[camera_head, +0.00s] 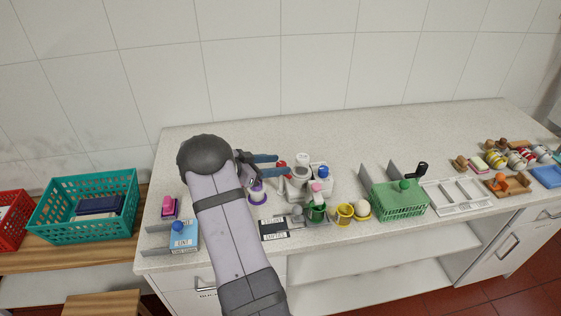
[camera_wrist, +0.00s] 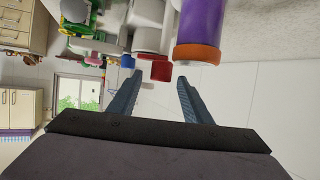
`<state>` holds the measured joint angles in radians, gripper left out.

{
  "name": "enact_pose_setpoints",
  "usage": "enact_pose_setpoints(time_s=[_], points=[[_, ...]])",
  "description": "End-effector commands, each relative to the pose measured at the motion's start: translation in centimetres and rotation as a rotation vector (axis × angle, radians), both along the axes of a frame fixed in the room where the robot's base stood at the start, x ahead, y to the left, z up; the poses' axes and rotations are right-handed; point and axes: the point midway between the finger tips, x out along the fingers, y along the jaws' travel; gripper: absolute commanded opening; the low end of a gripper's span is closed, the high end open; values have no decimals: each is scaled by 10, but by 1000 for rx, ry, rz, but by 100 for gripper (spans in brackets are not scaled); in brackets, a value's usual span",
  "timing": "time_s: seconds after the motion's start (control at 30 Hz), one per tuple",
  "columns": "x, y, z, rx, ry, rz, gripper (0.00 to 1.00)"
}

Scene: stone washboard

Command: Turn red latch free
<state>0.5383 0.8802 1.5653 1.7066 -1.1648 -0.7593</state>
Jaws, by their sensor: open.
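The red latch (camera_wrist: 160,71) is a small red block on the end of a white cylindrical part (camera_wrist: 153,38) in the wrist view. It also shows as a small red spot (camera_head: 282,163) in the head view, by the white fixture (camera_head: 297,184) on the counter. My gripper (camera_wrist: 159,78) is open, its two blue-grey fingers apart. In the wrist view the latch appears between the fingertips, nearer the left one; contact cannot be told. In the head view my gripper (camera_head: 283,165) reaches in from the left at the latch. My arm hides part of the counter.
A purple cylinder with an orange rim (camera_wrist: 197,52) stands close to the right finger in the wrist view. A green basket (camera_head: 399,200) is further right.

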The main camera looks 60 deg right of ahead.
Motion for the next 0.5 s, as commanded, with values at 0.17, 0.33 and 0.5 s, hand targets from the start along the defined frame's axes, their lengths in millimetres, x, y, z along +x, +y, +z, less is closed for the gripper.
enact_pose_setpoints(time_s=[0.17, 0.33, 0.5], points=[[-6, -15, -5, 0, -1, -1, 45], [-7, -19, -8, 0, 0, 1, 45], [-7, -19, -9, 0, -1, 2, 45]])
